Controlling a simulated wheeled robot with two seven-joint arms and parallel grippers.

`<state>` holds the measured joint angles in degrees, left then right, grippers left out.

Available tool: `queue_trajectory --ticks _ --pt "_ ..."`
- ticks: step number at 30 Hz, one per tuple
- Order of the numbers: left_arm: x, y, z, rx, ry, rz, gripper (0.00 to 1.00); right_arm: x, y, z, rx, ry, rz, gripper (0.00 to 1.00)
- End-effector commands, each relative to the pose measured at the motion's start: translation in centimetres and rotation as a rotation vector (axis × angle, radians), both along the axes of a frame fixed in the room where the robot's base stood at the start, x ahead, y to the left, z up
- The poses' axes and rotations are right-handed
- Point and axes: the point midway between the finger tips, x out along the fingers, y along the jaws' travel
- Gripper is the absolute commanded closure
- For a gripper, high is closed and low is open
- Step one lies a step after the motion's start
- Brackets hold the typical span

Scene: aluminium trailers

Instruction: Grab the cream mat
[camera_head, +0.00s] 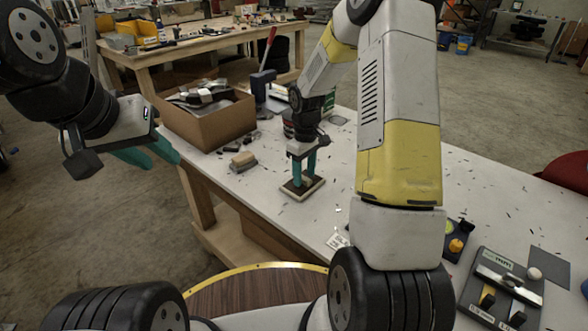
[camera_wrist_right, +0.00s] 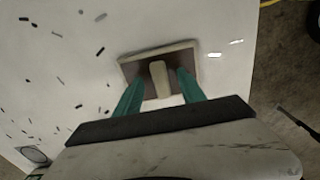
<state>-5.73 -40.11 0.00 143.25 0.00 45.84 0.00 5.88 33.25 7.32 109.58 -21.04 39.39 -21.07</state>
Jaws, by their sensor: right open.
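The cream mat (camera_head: 316,184) lies flat on the white table as a small rectangle with a cream rim, a brown middle and a raised cream block at its centre. It also shows in the right wrist view (camera_wrist_right: 187,54). My right gripper (camera_head: 304,178) points down over it, open. In the wrist view its teal fingers (camera_wrist_right: 157,85) stand on both sides of the raised block, with gaps visible. My left gripper (camera_head: 150,155) hangs at the left, away from the table, with its two teal fingers apart and empty.
A small tan-topped block (camera_head: 243,161) lies left of the mat. A filled cardboard box (camera_head: 208,127) stands at the table's back left. Dark chips are scattered over the table. A device with black knobs (camera_head: 503,290) is at the front right.

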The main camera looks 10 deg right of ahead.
Motion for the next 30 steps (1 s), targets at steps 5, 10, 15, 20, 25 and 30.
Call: queue_trajectory --ticks 5,10,15,20,25,30 --pt "0.0 0.0 0.0 0.0 0.0 0.0 0.64 0.0 0.01 -0.76 0.0 0.0 0.001 0.53" --pt "0.01 0.0 0.01 0.0 0.0 0.0 0.64 0.0 0.01 -0.71 -0.001 -0.001 0.001 0.57" --pt "0.0 0.0 0.0 0.0 0.0 0.0 0.64 0.01 0.01 -0.7 0.0 -0.001 0.001 0.9" --pt "0.0 0.0 0.0 0.0 0.0 0.0 0.64 0.01 0.01 -0.68 0.0 -0.001 0.0 1.0" --pt "0.0 0.0 0.0 0.0 0.0 0.0 0.64 0.01 0.01 -0.67 0.0 -0.001 0.0 1.0" --pt "0.0 0.0 0.0 0.0 0.0 0.0 0.64 0.06 0.01 -0.21 0.0 -0.003 0.0 1.0"
